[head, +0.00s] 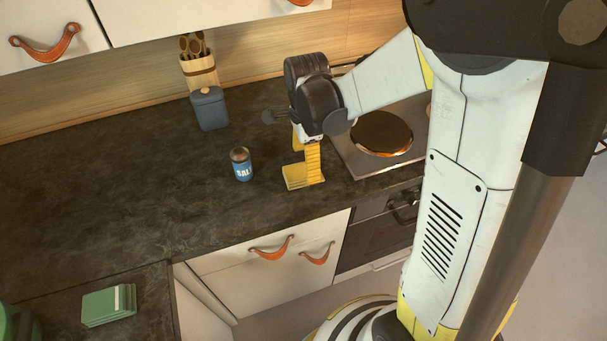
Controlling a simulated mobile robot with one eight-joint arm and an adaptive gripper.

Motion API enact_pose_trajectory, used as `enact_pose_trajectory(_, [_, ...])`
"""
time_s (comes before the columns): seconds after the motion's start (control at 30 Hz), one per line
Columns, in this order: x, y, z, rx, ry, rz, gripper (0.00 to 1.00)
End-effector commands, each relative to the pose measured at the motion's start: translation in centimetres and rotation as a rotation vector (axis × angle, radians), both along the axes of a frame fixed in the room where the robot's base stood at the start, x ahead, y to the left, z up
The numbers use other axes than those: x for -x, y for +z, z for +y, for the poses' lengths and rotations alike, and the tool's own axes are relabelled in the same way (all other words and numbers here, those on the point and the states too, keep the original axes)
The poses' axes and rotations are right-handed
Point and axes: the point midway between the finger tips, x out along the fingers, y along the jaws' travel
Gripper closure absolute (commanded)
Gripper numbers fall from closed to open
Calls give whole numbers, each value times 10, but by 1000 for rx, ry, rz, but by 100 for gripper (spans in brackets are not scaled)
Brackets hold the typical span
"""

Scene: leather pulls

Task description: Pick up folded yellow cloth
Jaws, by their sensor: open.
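The folded yellow cloth (297,178) lies on the dark countertop in the head view, right of the blue salt jar and left of the cooktop. My gripper (305,160) points down at the cloth, with its yellow fingers apart. One finger reaches down at the cloth's right side and hides part of it. The other finger is partly hidden behind the wrist. I cannot tell whether a finger touches the cloth.
A salt jar (241,164) stands left of the cloth. A blue-grey canister (209,109) and a utensil holder (199,72) stand at the back. The cooktop (345,148) is close on the right. A folded green cloth (108,305) lies at the front left.

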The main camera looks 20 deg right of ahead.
Motion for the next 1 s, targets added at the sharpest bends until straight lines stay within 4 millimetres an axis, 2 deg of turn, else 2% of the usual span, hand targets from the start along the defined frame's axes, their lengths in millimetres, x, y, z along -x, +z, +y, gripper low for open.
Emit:
enact_pose_trajectory(0.03, [0,-13,0,0,0,0,16])
enact_pose_trajectory(0.2, [1,-36,0,0,0,-1,16])
enact_pose_trajectory(0.43, [1,-37,0,-1,1,-1,16])
enact_pose_trajectory(0.57, [1,-36,0,-1,1,-1,55])
enact_pose_trajectory(0.6, [1,-36,0,-1,1,-1,68])
enact_pose_trajectory(1.0, [1,-32,0,-1,1,-1,69])
